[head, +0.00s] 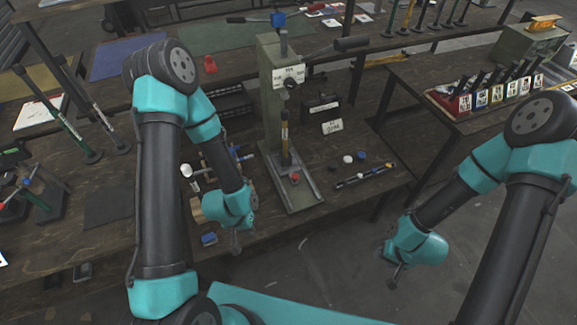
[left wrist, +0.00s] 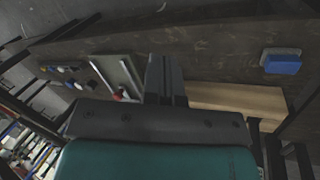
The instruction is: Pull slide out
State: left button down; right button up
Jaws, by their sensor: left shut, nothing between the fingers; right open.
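A grey-green rivet press (head: 270,80) stands on the dark wooden bench in the middle of the head view. Its metal base with the slide (head: 303,193) lies toward the front edge, with a red part (head: 295,177) on it. The base and a red part (left wrist: 122,93) also show in the left wrist view. My left gripper (head: 236,246) hangs near the bench's front edge, left of the base and apart from it. It is shut and empty; its fingers show in the left wrist view (left wrist: 166,82). My right gripper (head: 392,280) is open and empty, over the floor in front of the bench.
A blue block (head: 209,239) lies on the bench left of my left gripper. A light wooden block (left wrist: 235,100) is beside my left fingers. Small caps and a rod (head: 363,176) lie right of the press. A rack of labelled tools (head: 490,93) stands on the right bench.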

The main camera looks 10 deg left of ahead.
aim_at(295, 176)
pick_arm(q)
jog(key=c, duration=1.9)
grip_release()
